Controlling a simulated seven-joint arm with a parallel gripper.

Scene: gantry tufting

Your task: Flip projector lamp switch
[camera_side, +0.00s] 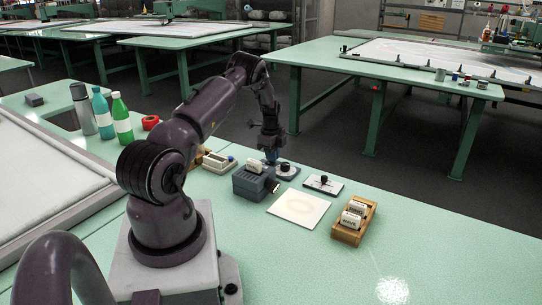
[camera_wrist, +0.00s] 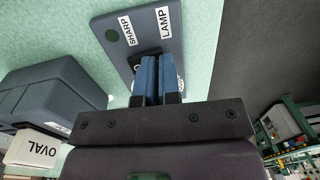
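The dark control plate (camera_wrist: 113,50) shows in the wrist view with white labels reading SHARP and LAMP. A green dot is on it, and a pale round part peeks out beside the fingers. In the side view the plate (camera_side: 291,174) lies on the table with a black knob (camera_side: 285,166) on it. My gripper (camera_wrist: 158,60) has its two blue fingers drawn together over the plate by the LAMP label. The lamp switch itself is hidden behind the fingers, and I cannot tell whether they touch it. In the side view my gripper (camera_side: 271,159) points down at the plate's left part.
The grey projector box (camera_side: 251,185) stands close to the plate. A white card (camera_side: 299,207), a small knob plate (camera_side: 323,185) and a wooden holder with white blocks (camera_side: 350,232) lie to the right. Bottles (camera_side: 121,118) stand at left. The table's front right is clear.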

